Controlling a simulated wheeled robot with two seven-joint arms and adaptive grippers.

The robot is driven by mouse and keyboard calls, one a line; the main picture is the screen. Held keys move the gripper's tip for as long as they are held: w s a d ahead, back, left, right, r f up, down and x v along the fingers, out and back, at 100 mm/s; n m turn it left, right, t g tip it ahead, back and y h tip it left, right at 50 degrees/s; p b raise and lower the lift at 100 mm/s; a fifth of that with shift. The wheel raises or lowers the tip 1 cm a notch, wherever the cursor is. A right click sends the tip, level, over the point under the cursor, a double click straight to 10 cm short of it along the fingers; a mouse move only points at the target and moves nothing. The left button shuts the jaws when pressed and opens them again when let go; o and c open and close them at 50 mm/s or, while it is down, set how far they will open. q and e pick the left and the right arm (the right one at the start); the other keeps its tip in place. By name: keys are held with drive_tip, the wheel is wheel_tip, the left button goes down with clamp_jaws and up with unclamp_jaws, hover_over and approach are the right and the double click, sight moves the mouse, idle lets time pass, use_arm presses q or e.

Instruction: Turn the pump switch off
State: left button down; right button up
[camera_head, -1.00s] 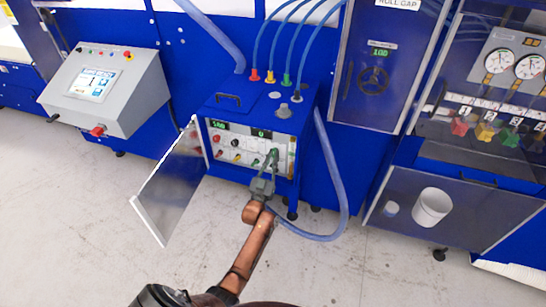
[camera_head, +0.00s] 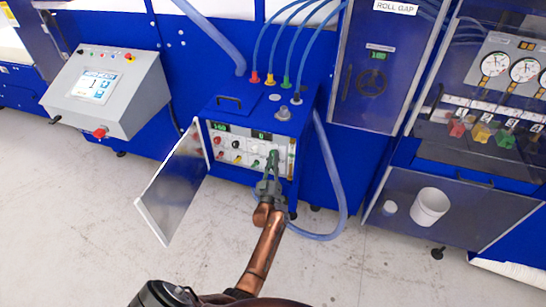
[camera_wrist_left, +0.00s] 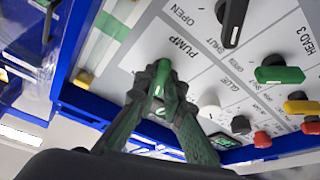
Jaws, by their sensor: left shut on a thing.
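The control panel (camera_head: 228,146) is the white front of a blue cabinet, with its door open. The pump switch (camera_wrist_left: 159,90), a green knob beside the word PUMP, shows between my fingers in the left wrist view. My left gripper (camera_wrist_left: 163,72) is shut on this switch, one finger on each side. In the head view my left gripper (camera_head: 273,157) reaches the panel's right part from below and hides the switch there. The switch's exact angle is hard to tell because the fingers cover much of it. My right gripper is not in view.
A black knob (camera_wrist_left: 231,20) and a white knob (camera_wrist_left: 209,107) lie close to my fingers. Green (camera_wrist_left: 279,75), yellow and red knobs are farther right. The open cabinet door (camera_head: 173,187) stands left of my arm. A blue hose (camera_head: 334,180) loops at the right.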

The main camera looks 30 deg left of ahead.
use_arm(q)
drive_tip(key=shift+n+y+p, duration=0.3)
drive_tip(key=shift+n, duration=0.5)
drive_tip(key=shift+g, duration=0.3)
drive_tip(key=c, duration=2)
unclamp_jaws()
